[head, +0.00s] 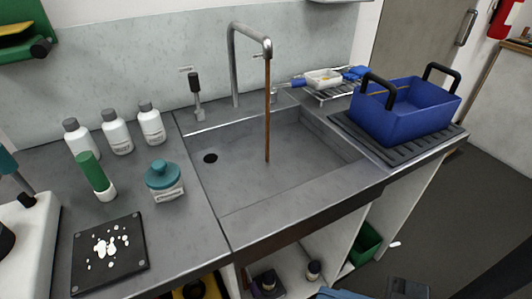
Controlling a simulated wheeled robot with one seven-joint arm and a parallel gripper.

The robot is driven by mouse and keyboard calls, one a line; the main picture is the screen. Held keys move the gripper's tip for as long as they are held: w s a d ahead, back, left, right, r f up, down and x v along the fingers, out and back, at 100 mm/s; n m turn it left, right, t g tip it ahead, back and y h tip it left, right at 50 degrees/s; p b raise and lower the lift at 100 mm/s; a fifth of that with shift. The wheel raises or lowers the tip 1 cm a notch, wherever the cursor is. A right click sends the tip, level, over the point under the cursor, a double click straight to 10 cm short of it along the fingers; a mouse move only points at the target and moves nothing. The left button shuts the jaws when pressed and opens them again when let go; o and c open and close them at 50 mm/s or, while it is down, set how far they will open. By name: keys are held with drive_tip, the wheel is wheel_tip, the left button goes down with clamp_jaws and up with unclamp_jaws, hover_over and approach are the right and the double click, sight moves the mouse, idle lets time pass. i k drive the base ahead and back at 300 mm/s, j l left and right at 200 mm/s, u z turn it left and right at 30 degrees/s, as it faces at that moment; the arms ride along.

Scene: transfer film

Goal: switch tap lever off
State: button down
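A metal tap (236,65) with a tall bent spout stands at the back edge of the grey sink (230,170). A thin brown column (267,115), which looks like a running stream, drops straight from the spout's end to the basin floor. Left of the tap, an upright lever with a black handle (194,83) and a pale metal base stands on the sink's back rim, under a small wall label. It looks like the tap lever. A small stub (257,56) also sticks out beside the spout's end. My gripper is not in view.
White bottles (115,130), a green-topped bottle (95,177), a teal-lidded jar (163,182) and a black plate with white bits (82,270) stand left of the sink. A blue basket (400,115) sits on the right drainer. The space above the basin is otherwise free.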

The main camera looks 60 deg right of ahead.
sight(298, 82)
drive_tip(key=z, duration=1.3)
drive_tip(key=l+z, duration=0.1)
